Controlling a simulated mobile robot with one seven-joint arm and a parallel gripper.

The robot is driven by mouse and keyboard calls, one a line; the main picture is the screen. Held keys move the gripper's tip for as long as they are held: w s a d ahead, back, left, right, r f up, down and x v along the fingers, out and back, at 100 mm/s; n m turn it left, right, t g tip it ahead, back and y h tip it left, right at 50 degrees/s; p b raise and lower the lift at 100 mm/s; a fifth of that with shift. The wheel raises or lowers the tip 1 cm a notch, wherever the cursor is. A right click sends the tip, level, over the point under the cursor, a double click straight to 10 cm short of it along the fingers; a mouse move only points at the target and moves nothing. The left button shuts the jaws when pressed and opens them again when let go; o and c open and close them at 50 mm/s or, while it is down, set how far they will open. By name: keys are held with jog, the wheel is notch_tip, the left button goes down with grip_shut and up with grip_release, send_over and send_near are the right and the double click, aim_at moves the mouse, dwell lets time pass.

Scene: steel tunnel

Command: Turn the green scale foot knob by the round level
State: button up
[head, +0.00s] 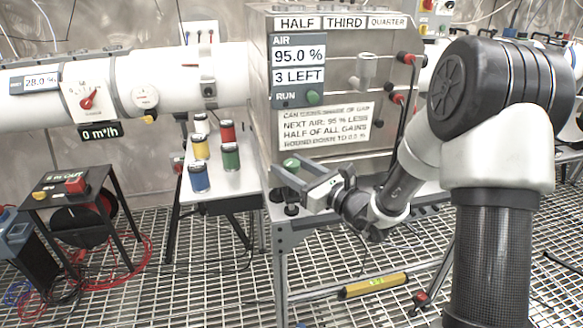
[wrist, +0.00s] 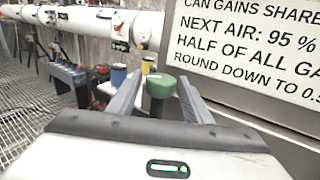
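The green knob (wrist: 160,86) has a round cap on a darker stem. In the wrist view it stands upright between the two fingers of my gripper (wrist: 160,79), with a visible gap on each side. In the head view the green knob (head: 291,163) shows at the front left of the bench, by the steel cabinet, just past the fingers of my gripper (head: 290,186). My gripper is open and holds nothing. The knob's lower part is partly hidden by my gripper. I cannot make out the round level in either view.
The steel cabinet (head: 340,140) with its text plates rises close beside the knob. A side table (head: 225,180) with several coloured cans stands to the left. A white pipe (head: 120,90) runs behind. Dark feet (head: 291,210) sit near the bench corner. A yellow level bar (head: 373,286) lies low.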

jog(key=c, duration=0.8)
jog(key=shift+n+g+y, duration=0.3)
jog(key=shift+g, duration=0.1)
jog(key=n+g+y+p, duration=0.2)
jog(key=n+g, duration=0.1)
jog(key=g, duration=0.1)
jog(key=shift+d+y, duration=0.1)
jog(key=shift+y, duration=0.3)
jog(key=shift+n+g+y+p, duration=0.75)
jog(key=shift+n+g, duration=1.25)
jog(key=shift+g, duration=0.9)
jog(key=shift+g, duration=0.3)
jog(key=o, duration=1.1)
jog(key=shift+c, duration=0.2)
